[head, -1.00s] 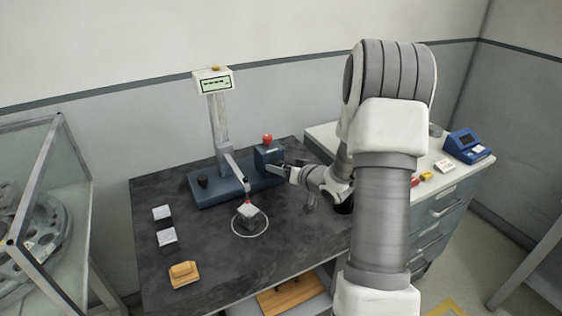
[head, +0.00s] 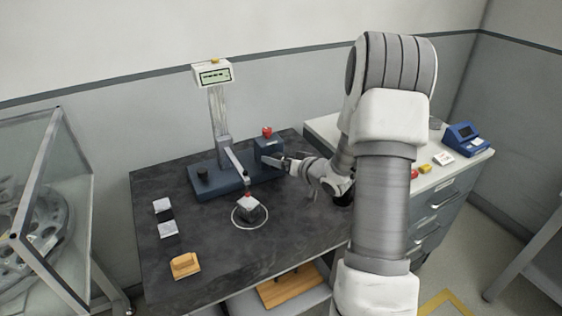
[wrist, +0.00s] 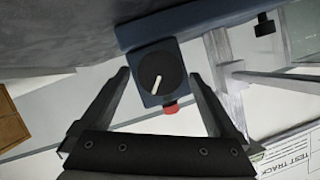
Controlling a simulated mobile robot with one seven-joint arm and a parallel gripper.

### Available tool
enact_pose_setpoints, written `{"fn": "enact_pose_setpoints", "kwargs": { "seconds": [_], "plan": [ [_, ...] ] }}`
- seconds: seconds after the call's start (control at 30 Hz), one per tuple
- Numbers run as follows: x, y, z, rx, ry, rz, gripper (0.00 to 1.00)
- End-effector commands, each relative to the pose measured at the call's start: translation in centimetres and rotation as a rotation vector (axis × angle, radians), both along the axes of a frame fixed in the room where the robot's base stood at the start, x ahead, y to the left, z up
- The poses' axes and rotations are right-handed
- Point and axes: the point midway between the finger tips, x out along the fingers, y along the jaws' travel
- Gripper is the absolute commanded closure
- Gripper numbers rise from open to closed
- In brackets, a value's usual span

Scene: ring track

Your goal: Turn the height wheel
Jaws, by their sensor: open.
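A black round wheel (wrist: 159,73) with a white mark sits on the end of a blue housing in the wrist view. It lies between my gripper's two open fingers (wrist: 159,76), with a gap on each side and no visible contact. In the head view my gripper (head: 281,162) is at the right end of the blue housing (head: 268,151), which hides the wheel. The housing is part of a blue-based measuring stand (head: 233,181) with a column and a display (head: 213,74). Its arm reaches a grey block (head: 249,208) inside a white ring. The display's digits are too small to read.
A red button (head: 267,132) tops the housing, and a black knob (head: 203,178) stands on the stand's left end. Small blocks (head: 168,229) and a wooden piece (head: 185,265) lie at the left of the dark table (head: 220,265). A blue device (head: 464,138) stands on the right cabinet.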

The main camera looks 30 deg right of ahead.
Motion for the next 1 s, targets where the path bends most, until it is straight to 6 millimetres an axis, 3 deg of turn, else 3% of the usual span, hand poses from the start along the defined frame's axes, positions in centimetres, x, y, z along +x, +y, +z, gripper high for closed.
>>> {"fn": "enact_pose_setpoints", "kwargs": {
  "seconds": [0.27,0.7,1.0],
  "plan": [
    [-1.6,-0.5,0.7,-0.001,0.0,-0.003,0.05],
    [-11.1,-2.3,4.4,0.0,0.0,-0.006,0.05],
    [-15.4,-3.1,6.0,-0.002,0.0,-0.002,0.05]
  ]
}}
